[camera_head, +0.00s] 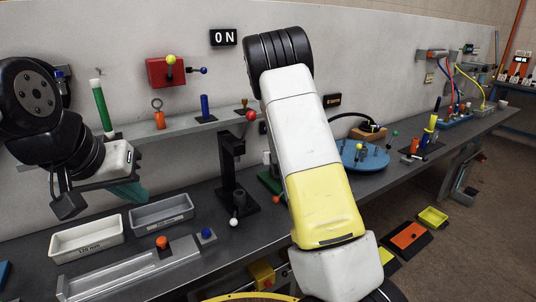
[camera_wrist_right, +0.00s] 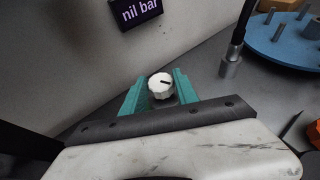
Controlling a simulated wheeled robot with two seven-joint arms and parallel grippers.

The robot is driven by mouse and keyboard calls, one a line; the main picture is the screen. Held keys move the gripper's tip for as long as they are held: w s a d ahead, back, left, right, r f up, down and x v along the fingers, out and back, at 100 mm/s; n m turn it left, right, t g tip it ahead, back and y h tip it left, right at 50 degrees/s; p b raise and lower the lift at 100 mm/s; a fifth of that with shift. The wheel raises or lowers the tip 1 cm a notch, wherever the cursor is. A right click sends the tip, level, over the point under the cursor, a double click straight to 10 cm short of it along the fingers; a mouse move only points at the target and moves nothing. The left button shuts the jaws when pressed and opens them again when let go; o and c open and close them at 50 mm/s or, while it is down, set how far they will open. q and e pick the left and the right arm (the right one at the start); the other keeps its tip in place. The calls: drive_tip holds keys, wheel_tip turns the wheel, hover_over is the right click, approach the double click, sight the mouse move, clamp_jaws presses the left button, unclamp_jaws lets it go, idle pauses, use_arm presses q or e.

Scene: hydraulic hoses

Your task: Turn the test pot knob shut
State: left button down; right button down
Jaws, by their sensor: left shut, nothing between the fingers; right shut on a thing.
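The test pot knob (camera_wrist_right: 160,84) is white with a black pointer line and shows in the right wrist view, between the teal fingers of my right gripper (camera_wrist_right: 160,95). The right gripper is shut on the knob. My right arm hides the knob and this gripper in the head view. A display (camera_wrist_right: 138,11) reading "nil bar" is on the wall behind the knob. My left gripper (camera_head: 129,192) is shut and empty, above the back of the bench at the left.
A black stand (camera_head: 232,168) is between the arms. A blue round plate (camera_head: 361,155) with pegs is right of my right arm.

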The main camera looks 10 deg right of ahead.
drive_tip(key=shift+w+a+r+m+g+h, duration=0.15)
drive_tip(key=shift+m+g+h, duration=0.1)
drive_tip(key=shift+m+h, duration=0.7)
drive_tip(key=shift+s+a+f+m+g+h, duration=0.15)
drive_tip(key=shift+m+g+h, duration=0.1)
drive_tip(key=shift+m+h, duration=0.65)
drive_tip(key=shift+w+d+r+m+h, duration=0.1)
drive_tip(key=shift+m+h, duration=0.15)
drive_tip(key=shift+h, duration=0.1)
drive_tip(key=c, duration=0.9)
unclamp_jaws()
drive_tip(key=shift+c, duration=0.2)
